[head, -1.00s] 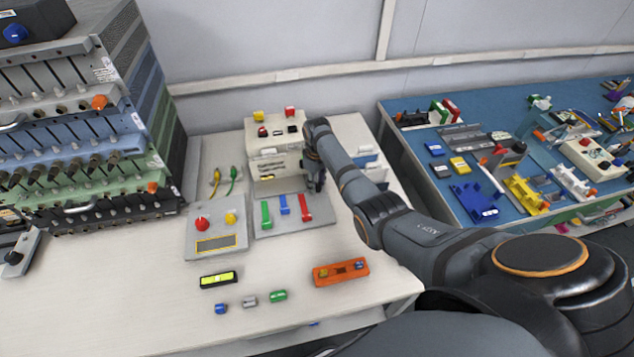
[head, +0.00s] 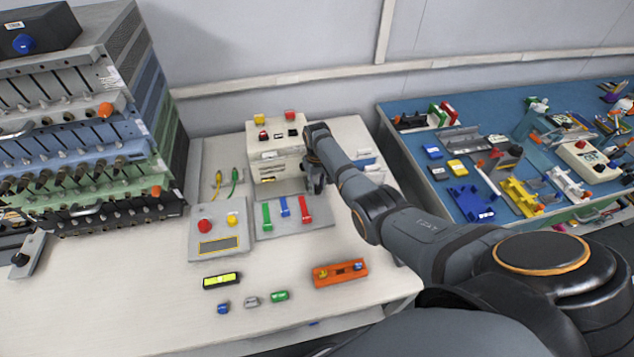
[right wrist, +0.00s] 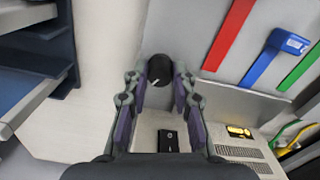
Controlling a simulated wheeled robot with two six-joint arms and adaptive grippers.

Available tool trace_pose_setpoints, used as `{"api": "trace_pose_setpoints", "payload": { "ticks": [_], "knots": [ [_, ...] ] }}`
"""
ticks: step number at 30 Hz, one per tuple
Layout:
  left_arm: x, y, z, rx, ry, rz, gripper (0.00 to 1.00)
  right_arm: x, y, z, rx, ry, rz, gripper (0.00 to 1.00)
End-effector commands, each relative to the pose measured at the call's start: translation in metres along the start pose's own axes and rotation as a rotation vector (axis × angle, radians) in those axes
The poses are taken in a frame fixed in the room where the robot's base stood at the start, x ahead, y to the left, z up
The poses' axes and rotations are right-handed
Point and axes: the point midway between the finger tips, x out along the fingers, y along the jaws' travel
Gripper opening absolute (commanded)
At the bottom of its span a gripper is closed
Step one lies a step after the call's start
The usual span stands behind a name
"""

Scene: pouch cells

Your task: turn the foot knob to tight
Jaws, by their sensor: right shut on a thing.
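The foot knob (right wrist: 158,69) is a round black knob with a small white mark, seen at the top middle of the right wrist view. My right gripper (right wrist: 161,84) has one finger on each side of it and is shut on it. In the head view my right gripper (head: 317,187) is low beside the right side of the pale box. There the knob is hidden by the gripper and arm. My left gripper is not in view.
The pale box (head: 268,160) stands close by. In front are a panel with green, blue and red levers (head: 322,216) and a panel with a red button (head: 204,225). An orange holder (head: 340,273) and small coloured parts lie nearer. The table's front left is clear.

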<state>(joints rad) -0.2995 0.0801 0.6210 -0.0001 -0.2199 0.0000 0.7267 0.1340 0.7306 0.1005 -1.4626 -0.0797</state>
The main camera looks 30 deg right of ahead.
Motion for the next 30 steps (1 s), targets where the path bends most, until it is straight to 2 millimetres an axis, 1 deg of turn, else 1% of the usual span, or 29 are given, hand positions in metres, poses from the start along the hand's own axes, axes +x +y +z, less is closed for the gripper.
{"api": "trace_pose_setpoints", "payload": {
  "ticks": [1,9,30],
  "knots": [
    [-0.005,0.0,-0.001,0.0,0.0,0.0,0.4,-0.003,0.0,0.0,0.042,-0.001,0.0,0.0],
    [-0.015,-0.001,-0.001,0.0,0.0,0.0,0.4,-0.002,0.0,0.0,0.298,0.0,0.0,0.0],
    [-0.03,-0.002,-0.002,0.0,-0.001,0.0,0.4,-0.001,0.001,0.0,0.963,0.001,0.0,0.0]
  ]
}}
